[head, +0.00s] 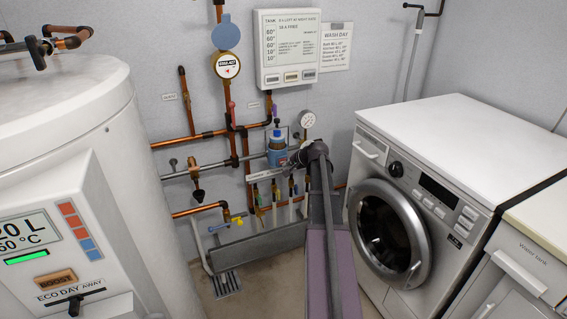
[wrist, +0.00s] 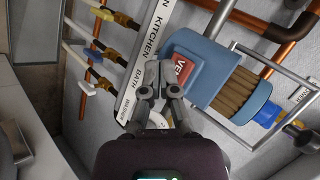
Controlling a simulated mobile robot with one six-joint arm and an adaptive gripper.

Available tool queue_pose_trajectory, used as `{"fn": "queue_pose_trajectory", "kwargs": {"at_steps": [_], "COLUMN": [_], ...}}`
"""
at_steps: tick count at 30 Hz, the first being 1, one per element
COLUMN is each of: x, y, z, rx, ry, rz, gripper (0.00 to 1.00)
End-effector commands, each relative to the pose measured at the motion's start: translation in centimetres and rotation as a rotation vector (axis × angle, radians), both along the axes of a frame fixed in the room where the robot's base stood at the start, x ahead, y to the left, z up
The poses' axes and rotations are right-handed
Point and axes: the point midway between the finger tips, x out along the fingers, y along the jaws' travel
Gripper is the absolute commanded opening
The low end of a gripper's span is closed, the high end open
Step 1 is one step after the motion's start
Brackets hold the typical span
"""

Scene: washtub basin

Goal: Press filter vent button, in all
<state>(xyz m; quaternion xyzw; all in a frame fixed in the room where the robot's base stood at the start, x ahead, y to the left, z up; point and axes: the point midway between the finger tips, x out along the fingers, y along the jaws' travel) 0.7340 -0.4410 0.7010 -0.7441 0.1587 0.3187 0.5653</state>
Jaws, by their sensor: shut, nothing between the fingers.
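The filter (head: 277,143) is on the pipework at the back wall, with a blue housing and a ribbed brown cartridge. In the wrist view its blue housing (wrist: 206,58) fills the upper middle, tilted in the picture. The red vent button (wrist: 183,70) is on the housing face, with "VE" readable and the rest of its label hidden behind a finger. My gripper (wrist: 160,72) is shut and empty, its fingertips right at the button's left edge. I cannot tell whether they touch it. In the head view my gripper (head: 296,157) is beside the filter's lower right, partly hidden by my arm.
A white label strip (wrist: 147,52) and several small valves (wrist: 97,48) lie left of the filter. A metal bracket (wrist: 291,82) and copper pipes (wrist: 290,25) are close on its right. A washing machine (head: 440,180) stands right, a white tank (head: 70,100) left.

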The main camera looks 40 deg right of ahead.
Motion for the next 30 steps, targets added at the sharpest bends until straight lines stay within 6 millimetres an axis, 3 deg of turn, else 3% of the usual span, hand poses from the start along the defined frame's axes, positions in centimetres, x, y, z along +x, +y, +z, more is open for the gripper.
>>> {"fn": "queue_pose_trajectory", "kwargs": {"at_steps": [21, 30], "x": [-4.4, -4.8], "y": [1.1, 1.2], "z": [0.0, 0.0], "rx": [0.000, 0.000], "ry": [0.000, 0.000], "rz": [0.000, 0.000], "gripper": [0.00, 0.00]}}
